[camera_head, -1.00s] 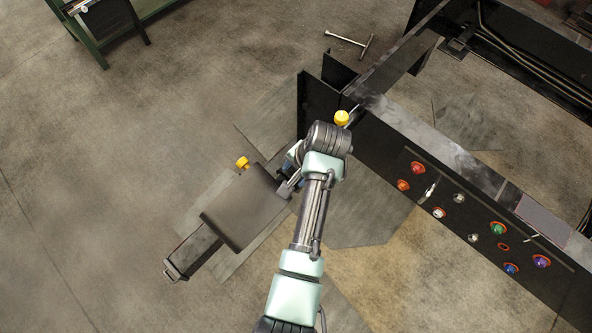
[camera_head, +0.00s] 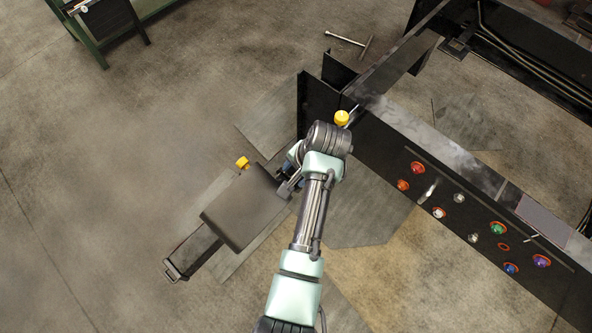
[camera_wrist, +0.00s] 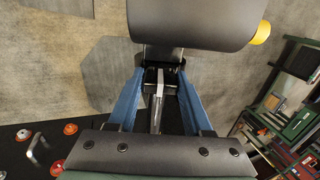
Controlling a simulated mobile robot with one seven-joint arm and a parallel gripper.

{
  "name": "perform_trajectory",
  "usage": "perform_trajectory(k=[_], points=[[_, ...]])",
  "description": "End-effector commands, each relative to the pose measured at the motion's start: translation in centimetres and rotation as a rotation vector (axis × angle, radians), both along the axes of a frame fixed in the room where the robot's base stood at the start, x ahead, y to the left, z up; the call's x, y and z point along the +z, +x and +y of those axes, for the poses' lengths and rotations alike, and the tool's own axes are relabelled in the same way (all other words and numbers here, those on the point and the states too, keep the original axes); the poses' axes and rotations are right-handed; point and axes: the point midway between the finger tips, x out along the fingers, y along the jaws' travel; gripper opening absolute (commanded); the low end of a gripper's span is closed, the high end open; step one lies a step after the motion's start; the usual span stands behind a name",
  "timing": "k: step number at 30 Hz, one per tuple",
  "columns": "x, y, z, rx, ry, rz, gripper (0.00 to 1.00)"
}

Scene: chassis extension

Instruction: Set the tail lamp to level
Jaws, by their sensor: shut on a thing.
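A dark grey, rounded block (camera_head: 243,208), which may be the tail lamp, is left of my arm in the head view, its flat face tilted. A yellow knob (camera_head: 243,162) shows at its upper edge. In the wrist view the block (camera_wrist: 195,22) fills the top, the knob (camera_wrist: 261,33) at its right end. My gripper (camera_wrist: 163,68) has its blue fingers closing on a dark part at the block's near side, partly hidden by the fingers. A metal rod (camera_wrist: 157,103) lies between the fingers. In the head view my arm hides most of the gripper.
A black chassis frame (camera_head: 375,145) runs along the right, its panel carrying several coloured lamps and a lever (camera_head: 428,191). Another yellow knob (camera_head: 341,117) is by the frame's corner. A black bar (camera_head: 192,250) lies below left of the block.

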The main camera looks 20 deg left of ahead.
Motion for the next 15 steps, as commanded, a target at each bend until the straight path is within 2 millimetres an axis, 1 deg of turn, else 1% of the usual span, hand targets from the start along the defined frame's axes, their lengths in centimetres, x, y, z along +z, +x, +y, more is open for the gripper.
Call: perform_trajectory(k=[5, 12, 15], points=[[0.4, 0.2, 0.4, 0.000, -0.044, 0.017, 0.00], [0.4, 0.7, 1.5, 0.003, -0.219, 0.079, 0.00], [0.3, 0.8, 1.8, 0.001, -0.264, 0.096, 0.00]])
